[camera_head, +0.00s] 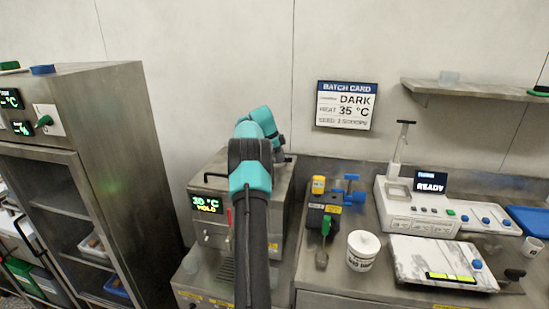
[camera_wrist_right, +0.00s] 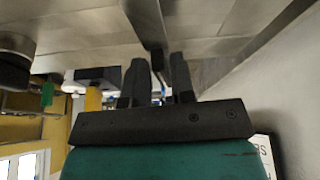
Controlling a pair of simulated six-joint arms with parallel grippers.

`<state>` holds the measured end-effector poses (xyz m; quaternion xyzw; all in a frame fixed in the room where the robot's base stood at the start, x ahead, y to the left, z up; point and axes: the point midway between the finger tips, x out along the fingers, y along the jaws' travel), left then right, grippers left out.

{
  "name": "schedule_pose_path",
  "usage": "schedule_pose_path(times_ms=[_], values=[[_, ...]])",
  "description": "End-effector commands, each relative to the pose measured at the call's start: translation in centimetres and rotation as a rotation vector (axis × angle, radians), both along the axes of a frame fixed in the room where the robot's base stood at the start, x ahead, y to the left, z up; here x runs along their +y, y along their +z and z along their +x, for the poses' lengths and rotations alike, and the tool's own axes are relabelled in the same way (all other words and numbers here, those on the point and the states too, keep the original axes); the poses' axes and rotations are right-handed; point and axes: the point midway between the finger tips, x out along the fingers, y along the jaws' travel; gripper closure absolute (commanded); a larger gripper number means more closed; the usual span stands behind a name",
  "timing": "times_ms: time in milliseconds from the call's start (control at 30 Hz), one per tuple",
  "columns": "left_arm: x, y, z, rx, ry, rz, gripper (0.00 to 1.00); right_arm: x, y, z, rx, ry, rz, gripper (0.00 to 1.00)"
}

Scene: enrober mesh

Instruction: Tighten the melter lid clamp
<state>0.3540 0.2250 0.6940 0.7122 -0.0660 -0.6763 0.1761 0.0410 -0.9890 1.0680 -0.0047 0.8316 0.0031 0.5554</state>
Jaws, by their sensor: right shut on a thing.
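The melter (camera_head: 213,178) is a steel box left of centre in the head view. Its display (camera_head: 207,204) reads 30 °C HOLD. My teal and black right arm crosses in front of it and hides much of its lid and front. In the right wrist view my right gripper (camera_wrist_right: 160,72) has its two dark fingers on either side of a thin dark piece, which looks like the lid clamp's handle (camera_wrist_right: 157,60). The gripper is shut on it. A grey metal bar (camera_wrist_right: 144,18) runs up from there. The rest of the clamp is hidden in the head view. My left gripper is out of view.
Right of the melter stand a small device with a blue valve (camera_head: 337,190) and green handle, a white tub (camera_head: 362,250), a white machine showing READY (camera_head: 430,182) and a marbled slab (camera_head: 435,262). A tall steel cabinet (camera_head: 110,150) stands left. A batch card (camera_head: 346,105) hangs on the wall.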

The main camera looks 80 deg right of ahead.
Motion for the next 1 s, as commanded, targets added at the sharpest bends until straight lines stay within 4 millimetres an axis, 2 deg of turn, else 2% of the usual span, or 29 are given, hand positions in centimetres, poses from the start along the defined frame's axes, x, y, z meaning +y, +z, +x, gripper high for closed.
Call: schedule_pose_path(times_ms=[300,767,800,933,1000], values=[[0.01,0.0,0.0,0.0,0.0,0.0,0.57,-0.43,0.17,0.2,-0.005,-0.127,-0.009,1.0],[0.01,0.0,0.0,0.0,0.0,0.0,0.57,-0.42,0.19,0.14,-0.004,-0.145,-0.007,1.0],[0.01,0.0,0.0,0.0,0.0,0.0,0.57,-0.42,0.2,0.13,-0.003,-0.145,-0.007,0.75],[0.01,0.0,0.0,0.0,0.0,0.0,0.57,-0.38,0.16,0.09,-0.003,-0.146,-0.005,0.62],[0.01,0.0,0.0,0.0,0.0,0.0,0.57,-0.37,0.13,0.07,-0.002,-0.146,-0.004,0.62]])
